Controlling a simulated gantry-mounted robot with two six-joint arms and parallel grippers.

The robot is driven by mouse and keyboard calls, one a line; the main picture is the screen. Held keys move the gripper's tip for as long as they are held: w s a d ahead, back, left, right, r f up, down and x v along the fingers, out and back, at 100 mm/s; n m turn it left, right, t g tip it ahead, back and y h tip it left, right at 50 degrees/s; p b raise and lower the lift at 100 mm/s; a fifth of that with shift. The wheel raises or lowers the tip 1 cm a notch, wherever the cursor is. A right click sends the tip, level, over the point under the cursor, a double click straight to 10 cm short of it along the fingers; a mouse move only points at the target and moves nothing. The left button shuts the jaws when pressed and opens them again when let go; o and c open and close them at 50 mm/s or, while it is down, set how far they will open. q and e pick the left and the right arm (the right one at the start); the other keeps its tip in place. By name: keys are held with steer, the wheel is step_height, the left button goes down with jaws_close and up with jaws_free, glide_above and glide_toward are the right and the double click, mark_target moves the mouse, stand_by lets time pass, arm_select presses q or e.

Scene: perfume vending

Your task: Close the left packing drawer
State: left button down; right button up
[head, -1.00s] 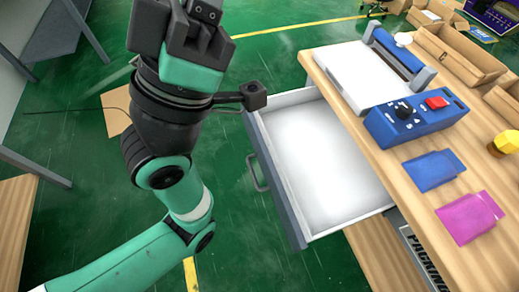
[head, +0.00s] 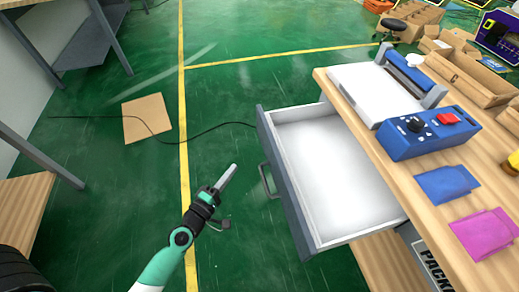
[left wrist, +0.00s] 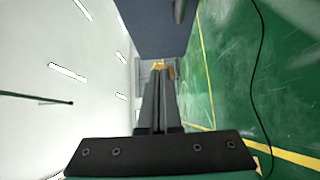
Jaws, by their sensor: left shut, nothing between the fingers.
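The left packing drawer (head: 345,170) is pulled out from under the wooden table and looks empty inside. Its grey-blue front faces left, with a metal handle (head: 267,181). My left gripper (head: 233,169) is shut and empty, left of the drawer front, pointing up and slightly right, with a gap between it and the handle in the head view. In the left wrist view my left gripper (left wrist: 158,68) shows its fingers together, with the drawer front (left wrist: 150,25) above and beyond them. My right gripper is not in view.
The wooden table (head: 420,215) carries a blue device (head: 430,135) with a red button, a white plate (head: 372,92), and blue and pink packets. A cardboard sheet (head: 147,118) and a black cable lie on the green floor. Floor left of the drawer is mostly clear.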

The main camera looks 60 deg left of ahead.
arm_select(q)
glide_toward(265, 141)
steer(key=w+a, duration=0.1)
steer(key=a, duration=0.3)
steer(key=shift+w+d+f+p, duration=0.1)
steer(key=shift+w+d+p, duration=0.15)
steer(key=shift+w, duration=0.5)
steer(key=shift+w+d+f+p, duration=0.15)
steer(key=shift+w+p, duration=0.15)
steer(key=shift+w, duration=0.45)
steer(key=shift+w+d+f+p, duration=0.1)
steer(key=shift+w+d+p, duration=0.15)
steer(key=shift+w, duration=0.5)
